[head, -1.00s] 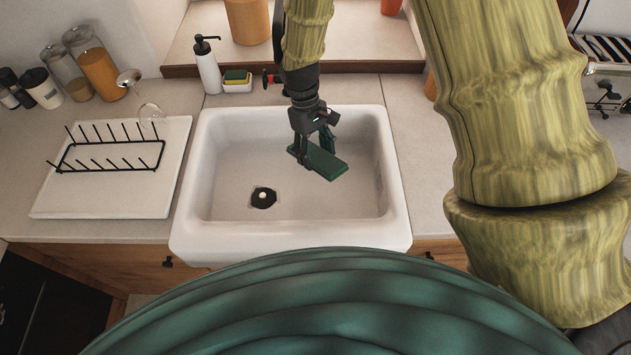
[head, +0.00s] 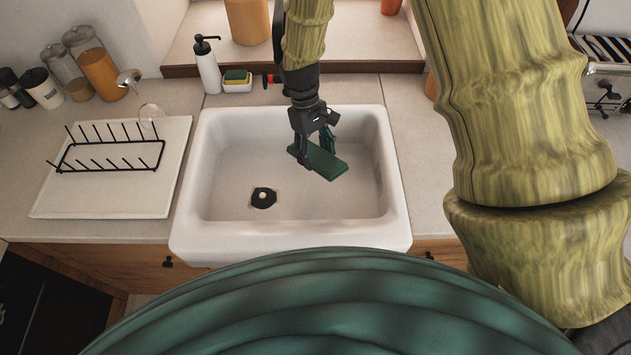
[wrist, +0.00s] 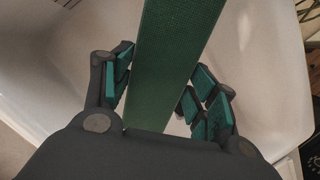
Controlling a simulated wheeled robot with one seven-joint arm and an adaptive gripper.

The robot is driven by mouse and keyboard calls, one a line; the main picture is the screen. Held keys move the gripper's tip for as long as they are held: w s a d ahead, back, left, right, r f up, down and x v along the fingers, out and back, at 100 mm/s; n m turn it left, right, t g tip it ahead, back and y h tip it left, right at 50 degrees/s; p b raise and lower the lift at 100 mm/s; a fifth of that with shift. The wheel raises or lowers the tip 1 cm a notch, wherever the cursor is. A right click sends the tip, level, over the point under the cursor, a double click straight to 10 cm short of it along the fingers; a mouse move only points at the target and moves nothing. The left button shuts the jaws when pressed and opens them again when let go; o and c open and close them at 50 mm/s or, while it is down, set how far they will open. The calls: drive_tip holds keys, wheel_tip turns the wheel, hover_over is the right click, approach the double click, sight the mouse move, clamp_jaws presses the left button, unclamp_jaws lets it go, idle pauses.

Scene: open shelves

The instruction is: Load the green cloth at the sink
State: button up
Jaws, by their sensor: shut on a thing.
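The green cloth (head: 326,163) is a flat, dark green strip inside the white sink (head: 225,205). My gripper (head: 316,158) reaches down into the sink and is shut on the cloth. In the wrist view the cloth (wrist: 178,60) runs lengthwise between the teal-padded fingers (wrist: 160,95). Its near end is hidden behind the gripper's body. I cannot tell whether the cloth touches the sink floor.
A white drying board with a black rack (head: 108,157) lies left of the sink. A soap bottle (head: 208,68) and a sponge dish (head: 237,82) stand behind it. The drain (head: 263,198) lies open at the sink's front left.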

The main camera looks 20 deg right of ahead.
sight(318, 157)
idle(0.4)
drive_tip(key=shift+r+p, duration=1.6)
drive_tip(key=shift+r, duration=0.45)
drive_tip(key=shift+f, duration=0.1)
